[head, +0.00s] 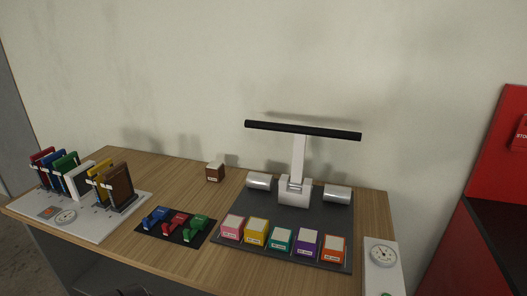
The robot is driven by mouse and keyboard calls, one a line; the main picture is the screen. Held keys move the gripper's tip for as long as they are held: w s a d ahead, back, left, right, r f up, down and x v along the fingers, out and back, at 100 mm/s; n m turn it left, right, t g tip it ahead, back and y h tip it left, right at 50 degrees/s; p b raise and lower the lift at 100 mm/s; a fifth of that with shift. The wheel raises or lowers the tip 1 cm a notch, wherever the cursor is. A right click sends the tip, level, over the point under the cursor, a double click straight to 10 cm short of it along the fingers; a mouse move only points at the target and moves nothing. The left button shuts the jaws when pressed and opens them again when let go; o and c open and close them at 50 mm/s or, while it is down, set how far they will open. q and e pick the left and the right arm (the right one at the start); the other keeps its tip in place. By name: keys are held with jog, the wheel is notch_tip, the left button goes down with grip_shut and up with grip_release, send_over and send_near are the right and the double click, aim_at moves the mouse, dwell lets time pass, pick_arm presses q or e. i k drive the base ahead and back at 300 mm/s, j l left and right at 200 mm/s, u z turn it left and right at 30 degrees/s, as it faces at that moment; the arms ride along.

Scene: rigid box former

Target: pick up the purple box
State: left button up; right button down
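The purple box (307,245) stands on the dark mat (265,208) on the wooden table. It is in a row of small coloured boxes with pale tops, between the teal box (281,241) and the orange box (333,249). A small white label shows on its front. Neither of my grippers can be made out in the head view. A dark shape at the bottom edge is cut off and too unclear to identify.
A white press with a long black bar (303,130) stands behind the boxes, with silver cylinders (259,181) (337,194) beside it. Pink (232,227) and yellow (257,232) boxes stand left. A binder rack (95,227) and clamps (174,222) are further left. Bare wood lies in front.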

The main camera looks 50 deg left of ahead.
aim_at(301, 248)
jog(key=u, duration=1.1)
jog(key=j, duration=0.1)
